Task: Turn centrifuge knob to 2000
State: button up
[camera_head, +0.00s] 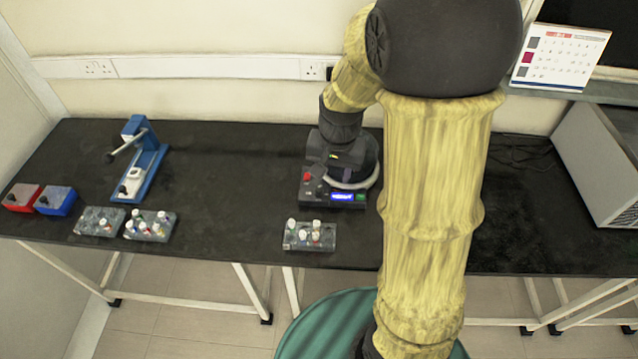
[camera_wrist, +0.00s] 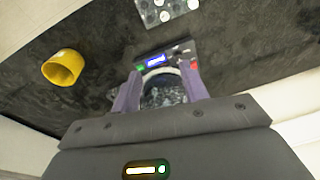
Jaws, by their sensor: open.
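The centrifuge (camera_head: 333,203) is a dark box on the black bench. It has a lit blue display (camera_head: 347,196), a red button (camera_head: 307,176) and a round bowl with a pale rim, partly covered by my arm's end. In the wrist view the bowl (camera_wrist: 163,92) lies between my gripper's two purple fingers (camera_wrist: 162,84), which are spread apart with nothing held. The display (camera_wrist: 155,60) and a green button (camera_wrist: 139,67) show beyond them. My gripper is over the centrifuge's back part. The knob is too small to make out surely, and its setting is not readable.
A rack of vials (camera_head: 310,238) stands in front of the centrifuge. A blue press-like device (camera_head: 143,165), red (camera_head: 20,197) and blue (camera_head: 56,200) boxes and more vial racks (camera_head: 150,226) are at left. A yellow cup (camera_wrist: 63,67) shows in the wrist view. Bench between is clear.

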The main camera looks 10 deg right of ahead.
aim_at(319, 189)
jog(key=w+f+m+g+p, duration=0.1)
jog(key=w+f+m, duration=0.1)
jog(key=w+m, duration=0.5)
jog(key=w, duration=0.4)
jog(key=shift+w+f+g, duration=0.2)
jog(key=shift+w+g, duration=0.1)
jog(key=shift+w, duration=0.1)
jog(key=shift+a+f, duration=0.1)
notch_tip(319, 189, down, 17)
jog(key=p, duration=0.2)
jog(key=shift+f+p, duration=0.15)
jog(key=shift+p, duration=0.25)
grip_shut()
